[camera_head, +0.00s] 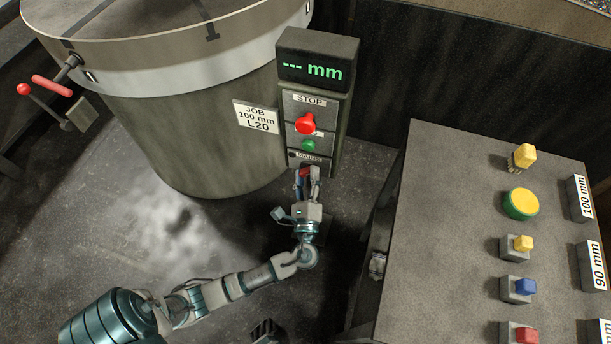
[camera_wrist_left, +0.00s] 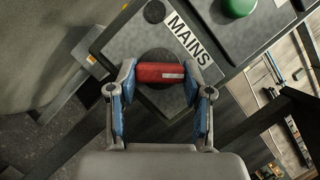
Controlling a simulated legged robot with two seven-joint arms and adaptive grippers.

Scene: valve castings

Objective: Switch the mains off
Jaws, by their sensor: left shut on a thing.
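The mains switch has a red handle (camera_wrist_left: 161,72) on a round dark base, below the MAINS label (camera_wrist_left: 188,37) in the left wrist view. In the head view the switch sits at the bottom of the control panel (camera_head: 296,131), mostly hidden by my left gripper (camera_head: 308,174). The left gripper, also in the left wrist view (camera_wrist_left: 160,85), is shut on the red handle, with a blue-padded finger at each end of it. The handle lies across the view between the fingers. My right gripper is not seen.
Above the switch are a green button (camera_head: 308,145), a red STOP knob (camera_head: 305,124) and a display (camera_head: 312,72) reading "--- mm". A large drum (camera_head: 200,120) stands left of the panel. A table (camera_head: 440,210) with coloured valve parts stands at right.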

